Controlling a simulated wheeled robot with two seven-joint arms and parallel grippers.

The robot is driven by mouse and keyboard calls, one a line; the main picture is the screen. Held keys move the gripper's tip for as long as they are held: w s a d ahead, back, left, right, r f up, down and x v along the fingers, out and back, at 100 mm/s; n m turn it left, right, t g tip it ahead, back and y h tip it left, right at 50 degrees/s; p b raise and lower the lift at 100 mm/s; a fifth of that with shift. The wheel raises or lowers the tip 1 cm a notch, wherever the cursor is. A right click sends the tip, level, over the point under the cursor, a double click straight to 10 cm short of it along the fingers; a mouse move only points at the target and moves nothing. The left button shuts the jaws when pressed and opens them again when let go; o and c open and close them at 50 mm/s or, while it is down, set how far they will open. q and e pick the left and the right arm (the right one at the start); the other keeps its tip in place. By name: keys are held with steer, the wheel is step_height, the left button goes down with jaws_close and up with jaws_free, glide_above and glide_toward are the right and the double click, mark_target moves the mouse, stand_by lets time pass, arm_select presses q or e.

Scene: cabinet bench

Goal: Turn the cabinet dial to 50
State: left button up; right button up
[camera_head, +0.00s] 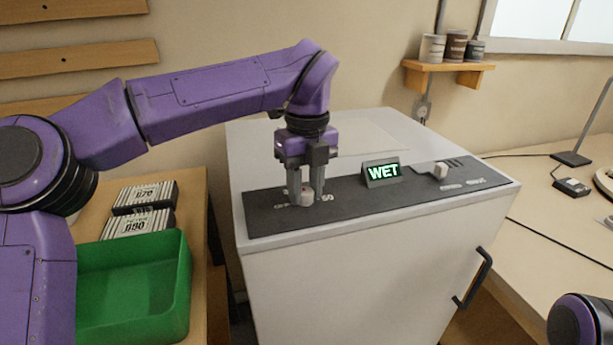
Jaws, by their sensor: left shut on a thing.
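The cabinet (340,285) is a white box with a dark control panel (260,218) along the front of its top. A small pale dial (308,199) sits on the left part of the panel, with markings around it that are too small to read fully. My left gripper (307,193) points straight down from above and its fingers are shut on the dial, one on each side, hiding part of it. My right gripper is not in view; only a piece of my right arm shows at the lower right.
A green bin (135,287) and striped blocks (139,224) marked with numbers are on the left bench. Cans stand on a wall shelf (447,72).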

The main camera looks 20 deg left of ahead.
arm_select(q)
steer(key=m+p, duration=0.1)
steer(key=m, duration=0.1)
steer(key=m+p, duration=0.1)
steer(key=shift+w+r+m+p, duration=0.1)
steer(key=shift+r+m+p, duration=0.2)
steer(key=shift+r+m, duration=0.1)
steer(key=m+p, duration=0.3)
steer(key=shift+m, duration=0.3)
steer(key=m+p, duration=1.2)
steer(key=p, duration=0.2)
steer(key=shift+t, duration=0.4)
steer(key=shift+m+p, duration=0.85)
steer(key=shift+m, duration=0.15)
steer(key=shift+f+m+p, duration=0.2)
steer(key=shift+m+p, duration=0.25)
steer(key=shift+m, duration=0.05)
steer(key=o, duration=0.9)
steer(key=shift+f, duration=0.1)
steer(key=shift+o, duration=0.7)
steer(key=shift+f, duration=0.1)
